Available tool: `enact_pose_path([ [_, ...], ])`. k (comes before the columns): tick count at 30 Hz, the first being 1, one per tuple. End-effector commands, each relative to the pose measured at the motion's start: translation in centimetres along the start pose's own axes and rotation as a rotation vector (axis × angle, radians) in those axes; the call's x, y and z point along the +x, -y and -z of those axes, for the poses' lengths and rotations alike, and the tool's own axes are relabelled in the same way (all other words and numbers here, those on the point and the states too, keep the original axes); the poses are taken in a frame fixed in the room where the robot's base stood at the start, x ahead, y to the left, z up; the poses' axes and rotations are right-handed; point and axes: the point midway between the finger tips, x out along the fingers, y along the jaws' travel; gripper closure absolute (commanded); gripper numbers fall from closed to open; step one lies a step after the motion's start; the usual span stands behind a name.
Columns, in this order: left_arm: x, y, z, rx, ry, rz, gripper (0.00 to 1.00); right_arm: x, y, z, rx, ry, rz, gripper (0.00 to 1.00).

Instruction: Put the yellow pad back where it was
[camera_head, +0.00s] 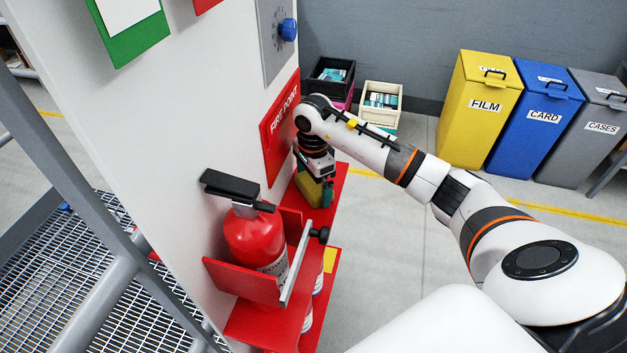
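My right gripper (316,182) is at the far end of the red shelf (334,211), pointing down beside the white panel. A dull yellow block, which looks like the yellow pad (306,191), is right at its fingers. A dark green piece (327,194) is close on its right side; I cannot tell whether it is a finger or a separate thing. The wrist hides part of the block, so I cannot tell whether the fingers are closed on it or whether it touches the shelf. My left gripper is out of view.
A red fire extinguisher (252,240) stands in a red bracket with a metal bar (296,263), nearer than my gripper. A flat yellow patch (330,260) shows on a lower red surface. Bins (478,110) and crates (381,100) stand behind.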

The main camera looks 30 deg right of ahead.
Motion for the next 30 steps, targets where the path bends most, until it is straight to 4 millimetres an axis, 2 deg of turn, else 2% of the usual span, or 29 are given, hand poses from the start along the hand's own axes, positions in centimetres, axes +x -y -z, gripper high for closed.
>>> enact_pose_path([
  [5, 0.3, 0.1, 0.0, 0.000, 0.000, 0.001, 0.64, -0.6, -0.1, 0.0, -0.001, 0.000, -0.003, 0.00],
  [8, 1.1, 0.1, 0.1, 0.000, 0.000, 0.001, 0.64, -2.0, -0.1, -0.1, 0.000, 0.001, -0.006, 0.00],
  [18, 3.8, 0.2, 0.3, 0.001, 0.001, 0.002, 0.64, -9.3, -0.1, 0.0, 0.000, 0.000, -0.006, 0.00],
  [21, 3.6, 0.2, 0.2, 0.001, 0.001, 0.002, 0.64, -11.0, -0.1, -0.1, 0.000, 0.002, -0.003, 0.00],
  [30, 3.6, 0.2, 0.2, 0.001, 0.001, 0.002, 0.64, -12.2, 0.0, 0.0, 0.000, 0.000, 0.000, 0.00],
])
